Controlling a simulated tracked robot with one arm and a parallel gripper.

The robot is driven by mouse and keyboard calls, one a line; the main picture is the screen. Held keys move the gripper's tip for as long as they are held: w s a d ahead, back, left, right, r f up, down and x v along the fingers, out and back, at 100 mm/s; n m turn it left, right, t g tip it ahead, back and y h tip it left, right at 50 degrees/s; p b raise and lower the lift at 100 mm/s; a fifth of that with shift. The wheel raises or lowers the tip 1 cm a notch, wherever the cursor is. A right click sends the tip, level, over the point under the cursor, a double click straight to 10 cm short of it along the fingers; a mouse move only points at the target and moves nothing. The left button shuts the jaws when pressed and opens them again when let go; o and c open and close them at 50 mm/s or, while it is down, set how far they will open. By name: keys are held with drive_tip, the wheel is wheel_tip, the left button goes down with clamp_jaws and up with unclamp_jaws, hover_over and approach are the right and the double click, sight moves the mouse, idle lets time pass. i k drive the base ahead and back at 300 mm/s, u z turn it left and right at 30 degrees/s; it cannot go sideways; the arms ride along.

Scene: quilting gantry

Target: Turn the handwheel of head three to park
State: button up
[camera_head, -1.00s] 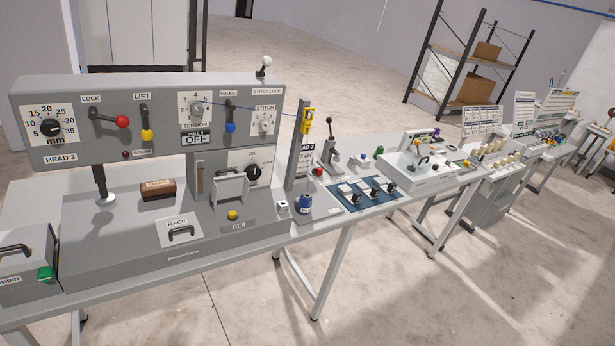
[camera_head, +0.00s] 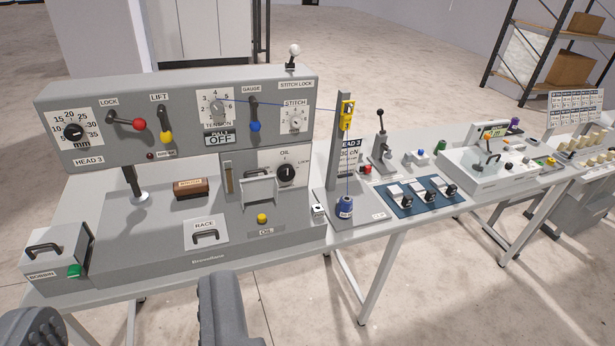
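The sewing head marked HEAD 3 (camera_head: 110,148) stands on the bench in the left half of the view. I cannot make out a handwheel on the faces of the head that show. Its front carries a black mm dial (camera_head: 73,131), a red-tipped LOCK lever (camera_head: 138,125), a yellow-tipped LIFT lever (camera_head: 166,137), a TENSION dial, a blue-tipped GAUGE lever (camera_head: 255,126) and a STITCH dial. Two dark grey parts of mine, a ribbed one (camera_head: 35,328) and a longer one (camera_head: 224,312), enter at the bottom edge. They touch nothing, and whether they are gripper fingers is unclear.
A white-knobbed STITCH LOCK lever (camera_head: 294,52) rises from the head's top. A thread runs to a yellow device (camera_head: 347,114) on a post, with a blue spool (camera_head: 344,206) below. A bobbin box (camera_head: 58,258) stands at left. Floor in front of the bench is clear.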

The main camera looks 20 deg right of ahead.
sight(286, 172)
drive_tip(key=z, duration=0.1)
drive_tip(key=i, duration=1)
drive_tip(key=u, duration=0.1)
